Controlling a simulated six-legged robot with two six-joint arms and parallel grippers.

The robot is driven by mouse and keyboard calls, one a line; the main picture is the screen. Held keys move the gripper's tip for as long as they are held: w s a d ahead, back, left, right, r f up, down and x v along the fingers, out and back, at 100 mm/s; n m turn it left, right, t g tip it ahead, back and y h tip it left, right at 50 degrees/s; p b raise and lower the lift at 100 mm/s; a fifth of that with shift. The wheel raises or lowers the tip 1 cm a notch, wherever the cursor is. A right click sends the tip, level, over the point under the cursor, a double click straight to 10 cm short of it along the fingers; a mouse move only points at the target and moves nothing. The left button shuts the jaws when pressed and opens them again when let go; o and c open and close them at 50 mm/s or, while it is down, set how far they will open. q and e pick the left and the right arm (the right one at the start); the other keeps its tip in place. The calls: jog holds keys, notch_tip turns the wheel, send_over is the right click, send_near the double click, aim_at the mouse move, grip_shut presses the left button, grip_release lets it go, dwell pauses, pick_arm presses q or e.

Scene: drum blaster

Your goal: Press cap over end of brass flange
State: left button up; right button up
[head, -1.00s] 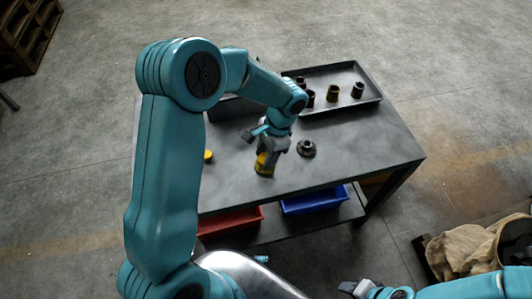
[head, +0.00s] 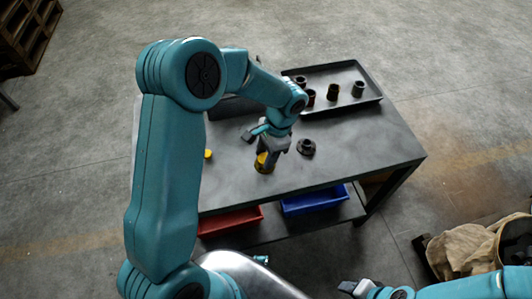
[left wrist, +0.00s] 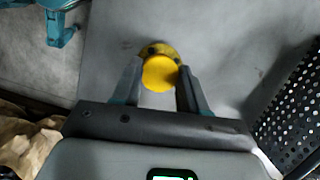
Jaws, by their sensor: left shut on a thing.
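My left gripper (head: 268,152) points down over the front middle of the table. It is shut on a round yellow cap (left wrist: 160,74), which sits between its fingertips in the left wrist view. Just beyond the cap, the yellow brass flange (left wrist: 172,50) shows as a curved rim with dark bolt holes. The cap hides most of it. In the head view, the flange (head: 263,168) stands on the table under the gripper. I cannot tell whether the cap is fully seated on it. My right gripper (head: 350,287) is at the bottom edge, away from the table; its jaws are unclear.
A dark flange (head: 306,147) stands just right of my left gripper. Another small yellow cap (head: 208,154) lies to the left. A tray (head: 374,93) with several fittings is at the back. Red (head: 230,221) and blue (head: 313,201) bins sit on the lower shelf.

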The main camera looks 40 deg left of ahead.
dwell(0.3)
pick_arm(q)
jog(key=o, duration=1.6)
jog(key=shift+r, duration=0.1)
jog(key=shift+r+p, duration=1.95)
jog(key=shift+r, duration=0.5)
jog(key=shift+f, duration=0.1)
